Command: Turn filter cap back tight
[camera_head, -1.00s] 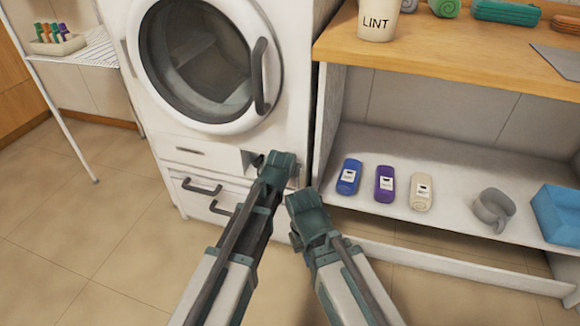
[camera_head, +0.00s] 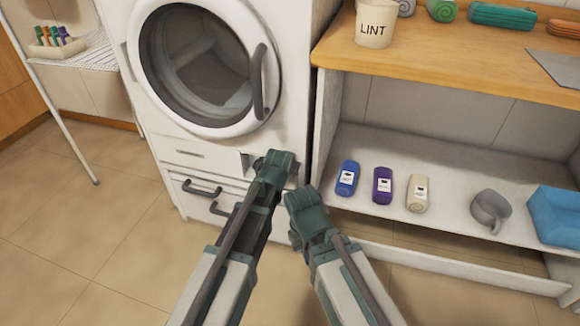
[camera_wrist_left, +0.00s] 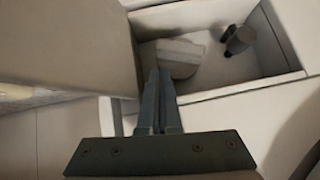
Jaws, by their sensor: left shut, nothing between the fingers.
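The washing machine (camera_head: 215,140) has a small open recess (camera_head: 246,160) low on its front. In the left wrist view, a pale grey blocky piece (camera_wrist_left: 180,58), which looks like the filter cap, sits in this recess. A small dark plug-like part (camera_wrist_left: 236,40) is to its right. My left gripper (camera_wrist_left: 160,98) is shut and empty, its fingertips at the recess opening close to the pale cap; whether they touch it is unclear. In the head view my left gripper (camera_head: 276,165) covers part of the recess. My right gripper (camera_head: 303,207) hangs beside it, its fingertips hidden.
A wire rack (camera_head: 85,55) stands left. The floor (camera_head: 100,235) in front is clear.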

